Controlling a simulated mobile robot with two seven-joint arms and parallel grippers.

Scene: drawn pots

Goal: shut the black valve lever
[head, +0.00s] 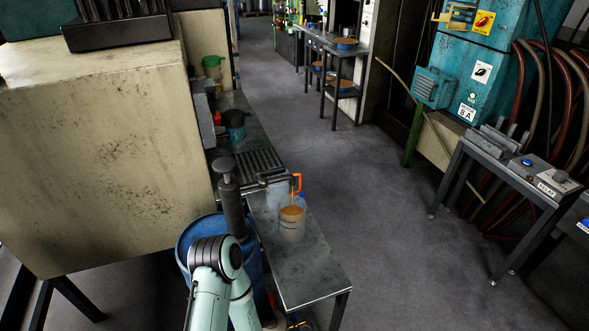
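I cannot clearly make out a black valve lever. A dark pipe (272,179) runs above the narrow metal bench to an orange spout (297,181). A thin orange stream seems to fall from the spout into a clear beaker (291,228), which holds orange liquid and stands on the bench. A dark grey upright cylinder with a knob top (231,200) stands at the blue drum (190,243). One of my pale green arms bends at the bottom, in front of the drum. Neither gripper can be seen.
The narrow metal bench (310,277) runs away beside a large cream cabinet (100,150). A teal container (235,125) stands further back. A teal machine (480,70) and a grey table with buttons (530,172) are at the right. The floor between is clear.

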